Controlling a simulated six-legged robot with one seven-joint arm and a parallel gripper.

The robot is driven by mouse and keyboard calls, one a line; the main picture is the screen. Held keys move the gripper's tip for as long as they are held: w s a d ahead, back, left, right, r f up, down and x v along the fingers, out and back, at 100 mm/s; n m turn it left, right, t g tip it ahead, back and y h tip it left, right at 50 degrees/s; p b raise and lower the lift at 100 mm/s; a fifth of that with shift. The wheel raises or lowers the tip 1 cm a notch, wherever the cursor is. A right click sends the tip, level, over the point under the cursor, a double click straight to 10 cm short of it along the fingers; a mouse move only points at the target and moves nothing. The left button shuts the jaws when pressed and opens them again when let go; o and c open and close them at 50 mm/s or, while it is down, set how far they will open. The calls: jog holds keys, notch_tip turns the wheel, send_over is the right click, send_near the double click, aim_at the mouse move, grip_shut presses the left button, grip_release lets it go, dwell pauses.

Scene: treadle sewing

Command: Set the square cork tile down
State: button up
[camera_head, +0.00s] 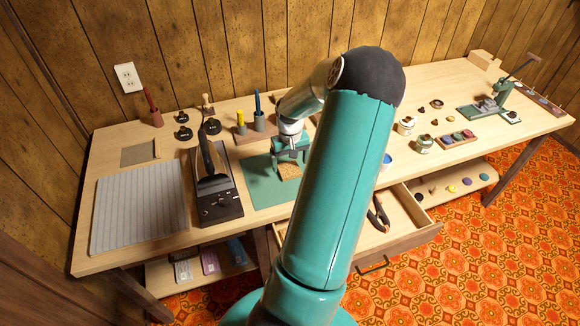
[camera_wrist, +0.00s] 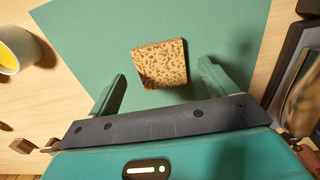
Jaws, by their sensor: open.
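The square cork tile (camera_wrist: 160,63) is speckled tan and brown and lies on the green mat (camera_wrist: 220,25) in the wrist view. In the head view the cork tile (camera_head: 289,170) shows just below my gripper (camera_head: 290,160), on the green mat (camera_head: 262,192). In the wrist view my gripper (camera_wrist: 165,88) is open, with one finger to each side of the tile and visible gaps between. The fingers do not touch the tile. My arm hides part of the mat in the head view.
Left of the mat stands a black device with a raised lever (camera_head: 218,203), and a striped grey pad (camera_head: 140,210) lies further left. A pen holder (camera_head: 259,120) stands behind. An open drawer (camera_head: 405,225) juts out at the front right. A yellow-filled cup (camera_wrist: 15,52) is near the mat.

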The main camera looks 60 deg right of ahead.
aim_at(289, 171)
notch_tip(289, 171, up, 9)
dwell(0.3)
jog(key=w+a+r+n+h, duration=0.15)
jog(key=w+a+r, duration=0.3)
jog(key=a, duration=0.45)
jog(key=w+a+r+n, duration=0.25)
jog(key=a+r, duration=0.25)
jog(key=a, duration=0.3)
jog(key=w+a+r+n+h, duration=0.1)
jog(key=w+a+r, duration=0.35)
jog(key=a, duration=0.45)
jog(key=s+a+r+n+t+y, duration=0.1)
jog(key=s+a+r+n+t, duration=0.1)
jog(key=a, duration=0.9)
jog(key=s+a+r+n+t+y, duration=0.1)
jog(key=s+a, duration=0.4)
jog(key=a, duration=0.6)
notch_tip(289, 171, up, 2)
jog(key=n+t, duration=0.1)
jog(key=t, duration=0.1)
jog(key=shift+s+a+t, duration=0.2)
jog(key=shift+a+t, duration=0.1)
jog(key=shift+a, duration=0.05)
